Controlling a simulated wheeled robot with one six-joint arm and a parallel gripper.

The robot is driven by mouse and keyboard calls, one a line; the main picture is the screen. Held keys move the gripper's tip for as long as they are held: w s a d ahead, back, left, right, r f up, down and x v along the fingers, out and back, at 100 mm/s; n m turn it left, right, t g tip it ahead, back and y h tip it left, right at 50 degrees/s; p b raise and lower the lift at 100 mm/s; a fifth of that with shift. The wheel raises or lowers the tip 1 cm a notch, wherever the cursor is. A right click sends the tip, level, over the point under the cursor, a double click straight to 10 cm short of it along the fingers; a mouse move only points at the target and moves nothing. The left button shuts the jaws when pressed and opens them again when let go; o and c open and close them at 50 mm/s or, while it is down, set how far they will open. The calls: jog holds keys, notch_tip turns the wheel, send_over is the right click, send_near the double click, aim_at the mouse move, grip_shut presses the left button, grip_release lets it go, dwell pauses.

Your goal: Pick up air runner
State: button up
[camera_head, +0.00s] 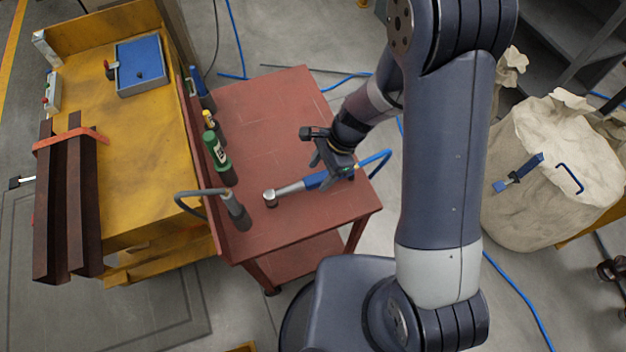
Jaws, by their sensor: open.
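The tool that looks like the air runner (292,188) lies on the red table (265,110) near its front right. It has a blue handle, a grey shaft and a round metal head pointing left. A blue hose curves behind its right end. My gripper (333,172) is open at the blue handle, with its fingers over or beside it. The gripper hides part of the handle. I cannot tell whether the fingers touch the tool.
A grey tool with a curved dark hose (236,210) stands left of the metal head. A green bottle (217,155) stands at the table's left edge. A yellow workbench (130,150) adjoins on the left. A large beige sack (545,170) stands right. The table's back is clear.

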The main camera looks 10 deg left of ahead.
aim_at(315, 178)
jog(key=shift+p+x, duration=0.35)
jog(key=shift+x, duration=2.15)
jog(key=shift+w+a, duration=0.1)
jog(key=shift+c, duration=0.3)
jog(key=shift+r, duration=0.1)
grip_shut()
